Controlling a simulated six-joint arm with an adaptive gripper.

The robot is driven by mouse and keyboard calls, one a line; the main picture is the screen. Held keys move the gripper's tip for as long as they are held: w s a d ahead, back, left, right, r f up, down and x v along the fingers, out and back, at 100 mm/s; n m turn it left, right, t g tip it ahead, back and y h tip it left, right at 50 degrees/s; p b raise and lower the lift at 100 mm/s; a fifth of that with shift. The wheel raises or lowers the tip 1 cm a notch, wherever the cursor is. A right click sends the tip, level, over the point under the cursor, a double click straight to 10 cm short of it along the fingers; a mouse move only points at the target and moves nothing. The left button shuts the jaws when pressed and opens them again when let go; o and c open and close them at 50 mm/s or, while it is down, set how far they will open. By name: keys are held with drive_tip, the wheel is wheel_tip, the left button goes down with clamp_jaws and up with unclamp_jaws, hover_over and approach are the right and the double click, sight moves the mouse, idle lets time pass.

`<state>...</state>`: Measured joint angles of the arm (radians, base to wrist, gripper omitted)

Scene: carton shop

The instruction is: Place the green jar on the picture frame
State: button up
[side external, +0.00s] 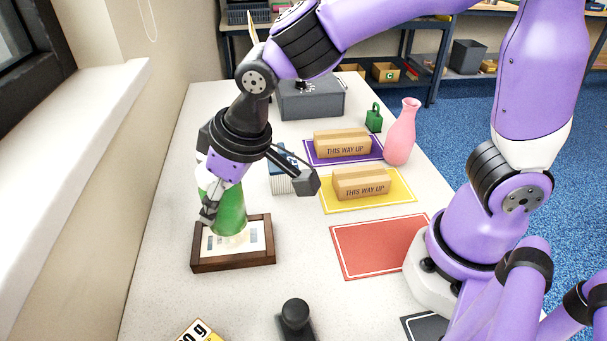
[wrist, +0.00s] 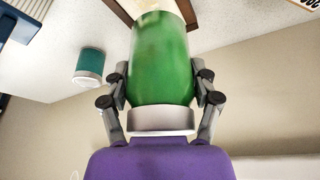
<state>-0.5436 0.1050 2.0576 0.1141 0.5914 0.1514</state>
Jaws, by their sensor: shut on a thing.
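The green jar (side external: 230,207) is upright in my gripper (side external: 224,198), directly over the picture frame. The frame (side external: 234,263) lies flat on the table, with a dark brown wooden border and a pale picture inside. The jar's lower end is at the picture, and I cannot tell whether it touches or hovers just above. In the wrist view my gripper (wrist: 160,88) has a finger on each side of the jar (wrist: 161,62), near its pale lid (wrist: 161,120). Part of the frame's border (wrist: 122,11) shows beyond the jar.
A teal container (wrist: 90,62) stands nearby. Two cartons, one (side external: 342,143) on a purple mat and one (side external: 361,183) on a yellow mat, stand to the right, with a pink vase (side external: 401,133). The red mat (side external: 376,246) is empty. A black knob (side external: 295,314) is in front.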

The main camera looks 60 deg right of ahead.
sight(227, 212)
drive_tip(key=shift+w+d+f, duration=0.4)
drive_tip(key=shift+w+f, duration=0.15)
drive_tip(key=shift+w, duration=0.1)
drive_tip(key=shift+f, duration=1.9)
drive_tip(key=o, duration=1.3)
drive_tip(key=shift+f, duration=0.15)
drive_tip(key=v, duration=1.2)
drive_tip(key=s+d+m, duration=0.1)
drive_tip(key=s+d, duration=0.1)
drive_tip(key=d, duration=0.2)
drive_tip(key=s+d+m+h, duration=0.1)
drive_tip(key=s+d, duration=0.1)
drive_tip(key=d, duration=0.3)
drive_tip(key=s+d+m+t, duration=0.1)
drive_tip(key=s+d, duration=0.2)
drive_tip(key=d, duration=0.1)
drive_tip(key=shift+d+r+m, duration=0.2)
drive_tip(key=shift+r+m, duration=0.1)
